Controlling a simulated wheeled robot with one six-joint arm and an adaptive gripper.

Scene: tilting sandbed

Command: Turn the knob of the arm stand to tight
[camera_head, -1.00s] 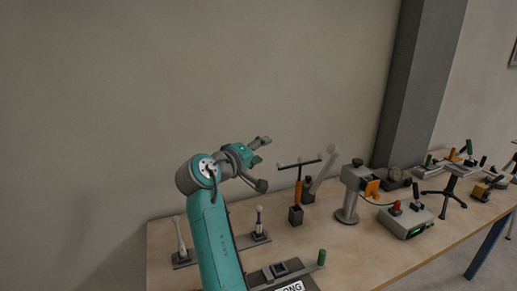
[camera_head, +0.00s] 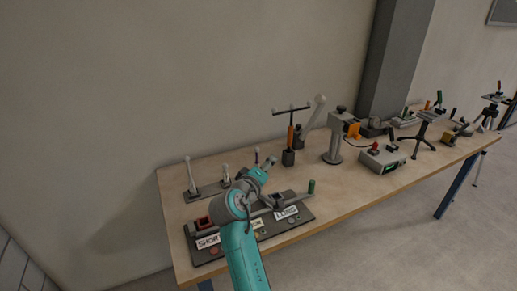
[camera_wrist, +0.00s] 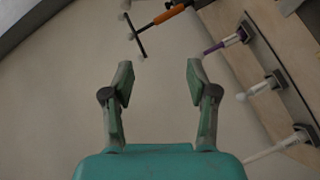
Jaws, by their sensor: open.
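A grey stand (camera_head: 333,147) with a round base, a short arm, a black knob on top and an orange part (camera_head: 353,131) at its side stands at the back middle of the table; it looks like the arm stand. Its tight and loose marks are too small to read. My gripper (camera_head: 268,165) is over the left part of the table, well to the left of the stand. In the wrist view my gripper (camera_wrist: 160,74) is open, with nothing between its fingers. The stand does not show there.
An orange post with a black T-bar (camera_head: 290,136) and a pale slanted lever stand between my gripper and the grey stand. Small upright levers (camera_head: 190,176) are at the left. A dark board (camera_head: 290,225) with labels lies under my arm. A control box (camera_head: 382,158) is to the right.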

